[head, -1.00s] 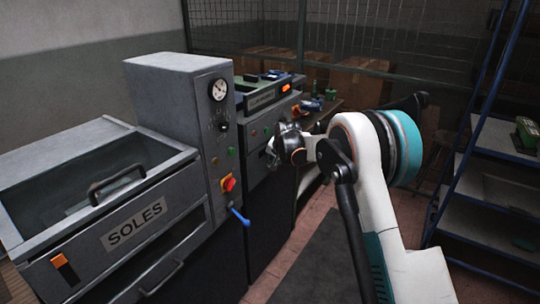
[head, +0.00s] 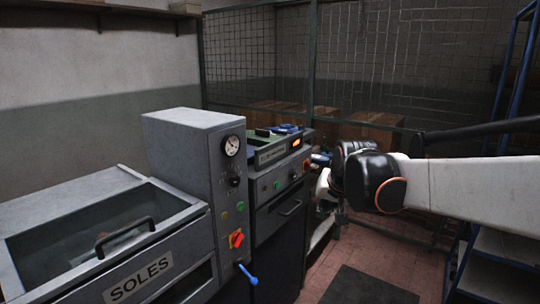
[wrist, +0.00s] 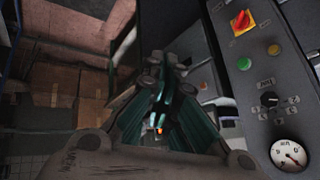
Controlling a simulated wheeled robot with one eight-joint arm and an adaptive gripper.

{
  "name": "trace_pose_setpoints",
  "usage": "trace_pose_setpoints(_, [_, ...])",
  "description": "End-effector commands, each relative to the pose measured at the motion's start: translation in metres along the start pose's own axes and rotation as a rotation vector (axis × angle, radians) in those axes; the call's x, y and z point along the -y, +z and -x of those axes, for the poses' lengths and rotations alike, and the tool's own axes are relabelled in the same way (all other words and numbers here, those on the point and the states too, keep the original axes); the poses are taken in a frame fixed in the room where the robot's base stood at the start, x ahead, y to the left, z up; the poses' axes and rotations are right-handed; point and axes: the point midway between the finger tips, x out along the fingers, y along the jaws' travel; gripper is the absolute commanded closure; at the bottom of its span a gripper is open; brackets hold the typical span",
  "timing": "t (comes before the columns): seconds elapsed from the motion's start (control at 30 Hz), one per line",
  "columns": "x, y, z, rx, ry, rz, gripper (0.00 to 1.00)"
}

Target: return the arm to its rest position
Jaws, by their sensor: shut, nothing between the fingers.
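My arm (head: 470,185) reaches in from the right edge of the head view, its white link roughly level and its dark wrist joint (head: 375,180) in front of the aisle beyond the machines. My gripper is mostly hidden behind that joint in the head view. In the wrist view my gripper (wrist: 168,68) is shut and empty, its fingertips together. The grey control panel (wrist: 285,85), with a gauge, knob, coloured buttons and red-orange switch, is to the right of the fingers there.
The grey SOLES machine (head: 180,150) stands at left, its blue lever (head: 247,274) sticking out low. A second machine (head: 280,195) stands behind it. Wire mesh (head: 260,55) and brown boxes (head: 370,130) are at the back. A blue-framed rack (head: 505,245) stands at right.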

Motion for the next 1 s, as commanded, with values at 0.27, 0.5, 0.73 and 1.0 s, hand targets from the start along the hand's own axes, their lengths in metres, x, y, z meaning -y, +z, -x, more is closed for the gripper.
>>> trace_pose_setpoints(0.27, [-0.039, 0.071, 0.071, -0.005, 0.026, 0.087, 1.00])
trace_pose_setpoints(0.5, [-0.072, 0.141, 0.110, -0.006, 0.047, 0.162, 1.00])
trace_pose_setpoints(0.73, [-0.101, 0.209, 0.130, -0.006, 0.067, 0.233, 1.00])
trace_pose_setpoints(1.0, [-0.120, 0.253, 0.133, -0.005, 0.080, 0.278, 1.00])
